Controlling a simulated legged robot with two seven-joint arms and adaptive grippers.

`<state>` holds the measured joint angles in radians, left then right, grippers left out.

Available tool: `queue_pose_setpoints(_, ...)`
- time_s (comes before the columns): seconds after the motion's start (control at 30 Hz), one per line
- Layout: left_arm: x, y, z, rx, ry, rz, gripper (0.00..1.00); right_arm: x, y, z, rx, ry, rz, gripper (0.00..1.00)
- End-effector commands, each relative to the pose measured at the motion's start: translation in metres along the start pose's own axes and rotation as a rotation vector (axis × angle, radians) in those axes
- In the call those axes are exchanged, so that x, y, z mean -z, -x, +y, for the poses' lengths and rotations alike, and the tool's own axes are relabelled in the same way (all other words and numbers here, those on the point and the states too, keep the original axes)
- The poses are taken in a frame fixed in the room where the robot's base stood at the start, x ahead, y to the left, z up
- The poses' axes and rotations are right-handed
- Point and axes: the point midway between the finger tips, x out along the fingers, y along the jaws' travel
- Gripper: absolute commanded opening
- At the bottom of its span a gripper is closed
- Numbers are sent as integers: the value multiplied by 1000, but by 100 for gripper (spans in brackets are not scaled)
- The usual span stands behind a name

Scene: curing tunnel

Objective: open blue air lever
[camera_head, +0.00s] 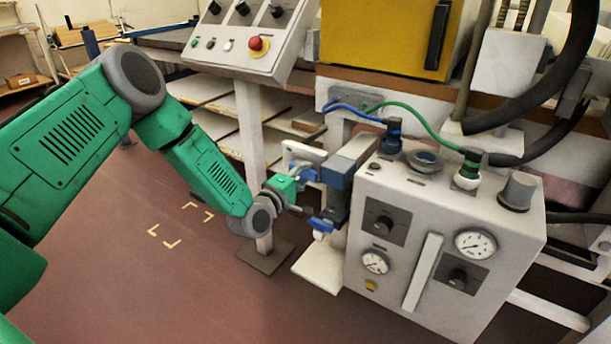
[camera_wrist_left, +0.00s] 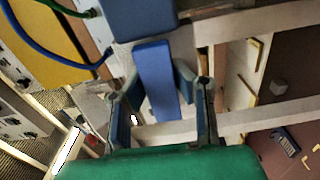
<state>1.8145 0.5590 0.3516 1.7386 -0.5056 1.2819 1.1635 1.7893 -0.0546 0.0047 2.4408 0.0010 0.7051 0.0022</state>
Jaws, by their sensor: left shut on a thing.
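The blue air lever (camera_wrist_left: 157,80) is a flat blue bar in the left wrist view. It extends from a larger blue block (camera_wrist_left: 135,15) at the top of that view. In the head view the blue-grey block (camera_head: 338,178) is on the left side of the pale control box (camera_head: 400,285). My left gripper (camera_head: 318,198) is at this block, and its fingers (camera_wrist_left: 165,95) stand on either side of the lever, shut on it. In the head view the lever itself is hard to tell from the gripper parts. My right gripper is not in view.
Blue and green hoses (camera_head: 428,125) run to fittings on top of the box. Gauges (camera_head: 475,243) and knobs are on its front. A push-button panel (camera_head: 245,45) on a post (camera_head: 252,140) stands behind my left arm.

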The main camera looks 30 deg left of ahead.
Motion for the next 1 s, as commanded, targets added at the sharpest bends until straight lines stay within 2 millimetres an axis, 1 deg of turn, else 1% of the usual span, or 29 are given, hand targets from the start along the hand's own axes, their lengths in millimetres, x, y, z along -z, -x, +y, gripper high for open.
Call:
queue_pose_setpoints(0.03,4,2,-4,9,14,7,0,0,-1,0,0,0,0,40)
queue_pose_setpoints(0.6,3,3,-4,11,46,7,0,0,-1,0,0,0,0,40)
queue_pose_setpoints(0.63,3,3,-4,11,46,7,22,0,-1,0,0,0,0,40)
queue_pose_setpoints(0.7,3,3,-4,11,46,6,45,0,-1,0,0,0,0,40)
queue_pose_setpoints(1.0,1,2,-1,5,44,3,45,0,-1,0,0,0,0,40)
